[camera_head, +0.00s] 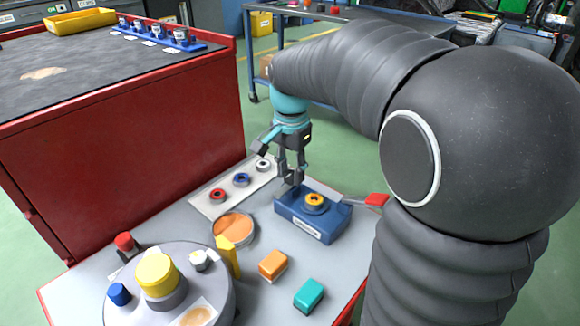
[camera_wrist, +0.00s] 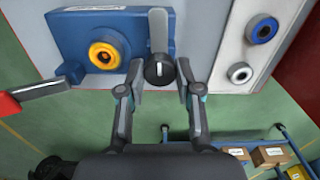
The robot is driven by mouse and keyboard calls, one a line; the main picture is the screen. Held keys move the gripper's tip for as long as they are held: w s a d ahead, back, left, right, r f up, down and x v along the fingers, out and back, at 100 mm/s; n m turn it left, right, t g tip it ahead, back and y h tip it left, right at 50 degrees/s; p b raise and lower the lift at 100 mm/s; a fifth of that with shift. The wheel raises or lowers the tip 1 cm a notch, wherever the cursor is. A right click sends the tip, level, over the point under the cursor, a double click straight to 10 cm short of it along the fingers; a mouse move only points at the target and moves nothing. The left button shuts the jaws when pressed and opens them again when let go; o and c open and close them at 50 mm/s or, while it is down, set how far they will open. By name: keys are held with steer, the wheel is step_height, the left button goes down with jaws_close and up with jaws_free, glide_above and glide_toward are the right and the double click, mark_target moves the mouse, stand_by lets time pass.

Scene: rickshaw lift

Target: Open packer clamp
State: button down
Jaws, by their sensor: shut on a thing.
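The blue block (camera_head: 300,228), seemingly the packer clamp, sits on the grey cart top and has a pale label on its front. It holds an orange-yellow ring (camera_head: 315,200) with a dark centre, which also shows in the wrist view (camera_wrist: 104,55). A lever with a red handle (camera_head: 376,199) sticks out to the right of it. In the wrist view, a black knob (camera_wrist: 158,72) with a grey lever (camera_wrist: 158,30) is at the block's edge. My gripper (camera_wrist: 160,78) is shut on the knob, one finger on each side. In the head view my gripper (camera_head: 291,180) points down at the block's back left corner.
A white strip with red, blue and white rings (camera_head: 241,180) lies left of the block. A round orange dish (camera_head: 233,228), an orange block (camera_head: 273,265) and a teal block (camera_head: 309,296) are nearby. A turntable (camera_head: 210,290) stands front left; a red cabinet (camera_head: 150,150) rises behind.

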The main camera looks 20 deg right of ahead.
mark_target(291, 174)
steer(key=shift+f+m, duration=0.1)
steer(key=shift+m, duration=0.4)
steer(key=c, duration=0.8)
jaws_free()
steer(key=shift+o, duration=0.2)
step_height(291, 174, up, 12)
